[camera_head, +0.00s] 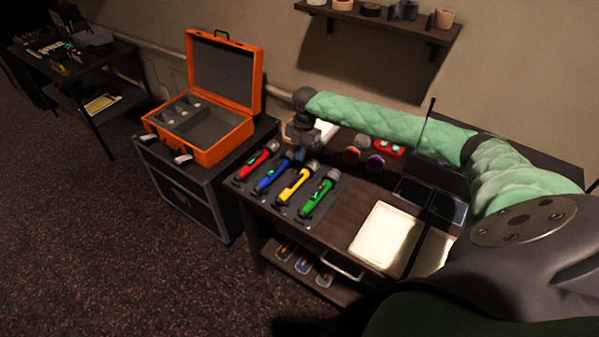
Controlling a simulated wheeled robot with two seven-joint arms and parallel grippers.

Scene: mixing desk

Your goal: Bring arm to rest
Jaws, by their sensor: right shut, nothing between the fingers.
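My right arm, in a green quilted sleeve, comes in from the right and reaches across the desk (345,222). My right gripper (300,148) is at the far left end of the desk, just behind the microphones, and is shut and empty. A red microphone (256,160), a blue microphone (272,173), a yellow microphone (294,184) and a green microphone (316,198) lie side by side on a dark holder below the gripper. I cannot tell whether the gripper touches anything. My left gripper is out of view.
An open orange case (235,143) stands on a black cabinet (180,187) left of the desk. A pale panel (386,238), dark boxes (447,207) and a thin antenna (425,122) are near my arm. A shelf (385,22) hangs above. The floor at left is clear.

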